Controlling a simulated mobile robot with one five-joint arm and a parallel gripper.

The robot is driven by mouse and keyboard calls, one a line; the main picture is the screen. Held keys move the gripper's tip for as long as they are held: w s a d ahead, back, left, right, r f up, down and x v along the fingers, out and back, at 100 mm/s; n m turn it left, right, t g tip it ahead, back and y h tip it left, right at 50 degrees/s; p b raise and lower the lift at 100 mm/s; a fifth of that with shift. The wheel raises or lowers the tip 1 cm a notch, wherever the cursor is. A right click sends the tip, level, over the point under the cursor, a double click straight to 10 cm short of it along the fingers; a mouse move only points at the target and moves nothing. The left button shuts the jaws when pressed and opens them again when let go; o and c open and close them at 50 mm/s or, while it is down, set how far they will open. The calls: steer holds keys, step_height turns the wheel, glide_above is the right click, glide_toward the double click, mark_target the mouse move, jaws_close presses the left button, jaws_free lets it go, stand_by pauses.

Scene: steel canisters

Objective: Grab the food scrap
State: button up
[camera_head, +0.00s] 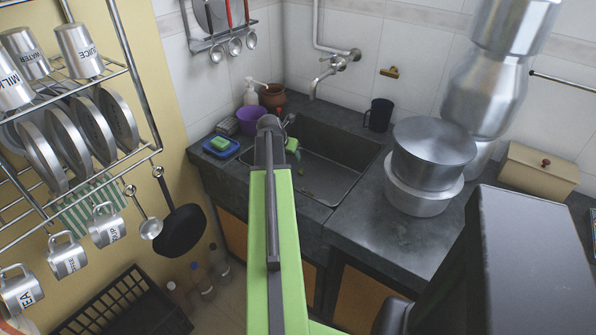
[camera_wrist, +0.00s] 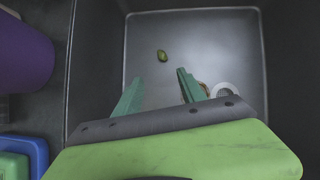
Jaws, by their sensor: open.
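The food scrap (camera_wrist: 162,55), a small yellow-green piece, lies on the floor of the dark sink (camera_wrist: 235,40) in the wrist view. My gripper (camera_wrist: 159,75) is open and empty, its two green fingers reaching toward the sink floor. The scrap appears just past the fingertips, roughly between them and apart from both. A brownish thing (camera_wrist: 205,88) shows partly behind the right finger, beside the pale round drain (camera_wrist: 224,90). In the head view, my arm hides part of the sink (camera_head: 345,145), and my gripper (camera_head: 292,145) is small and partly hidden.
A purple bowl (camera_head: 250,120) and a blue tray with a green sponge (camera_head: 221,144) stand left of the sink. Steel pots (camera_head: 430,165) and a dark mug (camera_head: 379,114) stand to its right. The faucet (camera_head: 325,72) juts over the sink's back.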

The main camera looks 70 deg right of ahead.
steer(key=b, duration=1.1)
glide_toward(301, 170)
steer(key=x, duration=0.3)
steer(key=shift+w+d+f, duration=0.1)
steer(key=shift+d+f, duration=0.05)
steer(key=shift+f, duration=0.05)
steer(key=shift+r+p, duration=0.1)
steer(key=shift+p, duration=0.2)
steer(key=b+x, duration=0.4)
steer(key=x, duration=0.1)
steer(key=shift+b, duration=0.3)
jaws_close()
